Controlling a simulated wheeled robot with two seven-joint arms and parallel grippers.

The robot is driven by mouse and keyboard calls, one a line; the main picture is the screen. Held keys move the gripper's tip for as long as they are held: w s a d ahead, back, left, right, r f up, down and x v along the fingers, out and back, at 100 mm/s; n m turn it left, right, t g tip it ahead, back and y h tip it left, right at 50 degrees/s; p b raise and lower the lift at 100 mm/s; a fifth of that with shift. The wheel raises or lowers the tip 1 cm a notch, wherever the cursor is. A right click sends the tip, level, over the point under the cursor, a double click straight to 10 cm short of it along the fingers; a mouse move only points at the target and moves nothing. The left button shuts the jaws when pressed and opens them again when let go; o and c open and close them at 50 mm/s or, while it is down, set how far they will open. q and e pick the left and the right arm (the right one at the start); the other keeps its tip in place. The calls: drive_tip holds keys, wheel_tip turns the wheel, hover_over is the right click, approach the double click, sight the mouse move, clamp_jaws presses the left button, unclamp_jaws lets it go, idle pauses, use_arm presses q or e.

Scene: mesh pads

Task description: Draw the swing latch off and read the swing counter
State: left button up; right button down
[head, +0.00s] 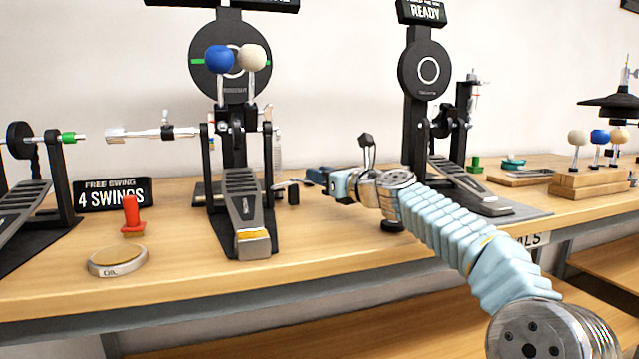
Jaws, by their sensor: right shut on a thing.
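The swing counter (112,195) is a black sign at the left, reading "FREE SWING 4 SWINGS". Beside it stands the middle drum pedal (242,205), with a blue beater (219,58) and a cream beater (252,57) upright before a round black pad (230,82). My right gripper (312,177) reaches in from the right, just right of this pedal, low over the bench. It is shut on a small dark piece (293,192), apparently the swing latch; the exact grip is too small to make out. My left gripper is not in view.
Another pedal (35,200) is at the left edge. A pedal (455,180) under a "READY" sign (425,11) stands behind my right arm. Wooden blocks with beaters (590,184) are at the right.

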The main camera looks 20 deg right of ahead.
drive_tip(key=shift+w+f+n+g+y, duration=0.25)
drive_tip(key=shift+f+n+g+y, duration=0.05)
drive_tip(key=shift+f, duration=0.2)
drive_tip(key=c, duration=0.9)
unclamp_jaws()
drive_tip(key=shift+w, duration=0.1)
drive_tip(key=shift+c, duration=0.2)
drive_tip(key=shift+r, duration=0.15)
drive_tip(key=shift+s+d, duration=0.35)
drive_tip(key=shift+s, duration=0.15)
drive_tip(key=b+v, duration=0.3)
drive_tip(key=v, duration=1)
